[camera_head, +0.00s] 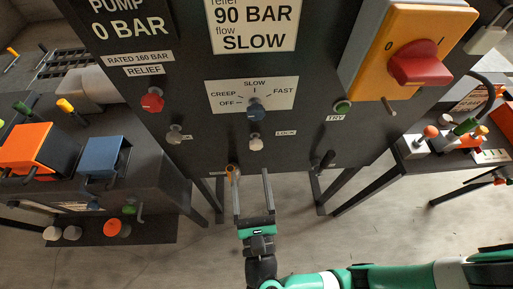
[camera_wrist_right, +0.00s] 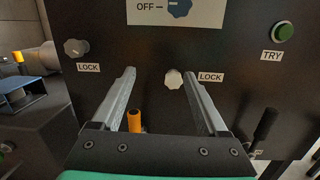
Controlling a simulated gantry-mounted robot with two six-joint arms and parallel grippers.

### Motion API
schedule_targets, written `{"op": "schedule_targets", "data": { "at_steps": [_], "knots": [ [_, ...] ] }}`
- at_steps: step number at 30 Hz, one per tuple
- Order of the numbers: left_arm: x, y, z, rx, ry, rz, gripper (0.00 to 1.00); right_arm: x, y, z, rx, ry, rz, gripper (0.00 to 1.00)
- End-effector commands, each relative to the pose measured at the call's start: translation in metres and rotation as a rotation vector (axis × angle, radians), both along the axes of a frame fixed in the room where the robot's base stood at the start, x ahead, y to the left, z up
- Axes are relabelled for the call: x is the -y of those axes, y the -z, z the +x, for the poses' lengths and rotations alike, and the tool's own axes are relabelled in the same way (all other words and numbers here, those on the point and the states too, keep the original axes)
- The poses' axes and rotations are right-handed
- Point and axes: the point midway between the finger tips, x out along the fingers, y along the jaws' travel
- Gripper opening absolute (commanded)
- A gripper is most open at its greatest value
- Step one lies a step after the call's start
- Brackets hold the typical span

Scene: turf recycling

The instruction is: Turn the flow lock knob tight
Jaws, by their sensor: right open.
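The flow lock knob (camera_head: 255,143) is a small pale lobed knob on the dark panel, below the blue flow knob (camera_head: 256,112) and beside a LOCK label (camera_head: 286,133). It also shows in the right wrist view (camera_wrist_right: 173,80), between my fingers and nearer the right one. My right gripper (camera_head: 251,175) is open and empty, just below the knob in the head view, its two long grey fingers pointing at the panel. In the wrist view the fingers appear apart from the knob. My left gripper is not in view.
A grey relief lock knob (camera_head: 175,135) sits to the left, under the red relief knob (camera_head: 152,100). An orange-topped lever (camera_wrist_right: 135,120) and a black lever (camera_head: 325,160) stick out low on the panel. A green TRY button (camera_head: 342,106) is to the right.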

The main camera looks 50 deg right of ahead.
Motion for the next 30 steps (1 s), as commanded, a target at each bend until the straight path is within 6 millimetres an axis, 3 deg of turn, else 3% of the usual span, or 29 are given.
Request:
{"op": "schedule_targets", "data": {
  "at_steps": [1,3,10,24,30],
  "knots": [
    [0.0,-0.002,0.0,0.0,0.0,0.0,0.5,0.004,0.02,-0.009,-0.04,0.018,0.039,0.77],
    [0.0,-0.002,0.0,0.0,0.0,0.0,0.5,0.008,0.037,-0.018,-0.071,0.044,0.078,0.77],
    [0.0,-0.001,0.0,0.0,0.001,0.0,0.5,0.015,0.043,-0.017,-0.079,0.059,0.094,0.77],
    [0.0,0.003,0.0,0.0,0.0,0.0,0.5,0.08,0.042,0.049,-0.076,0.061,0.093,0.77],
    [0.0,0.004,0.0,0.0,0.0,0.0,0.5,0.091,0.042,0.062,-0.076,0.057,0.092,0.77]
  ]
}}
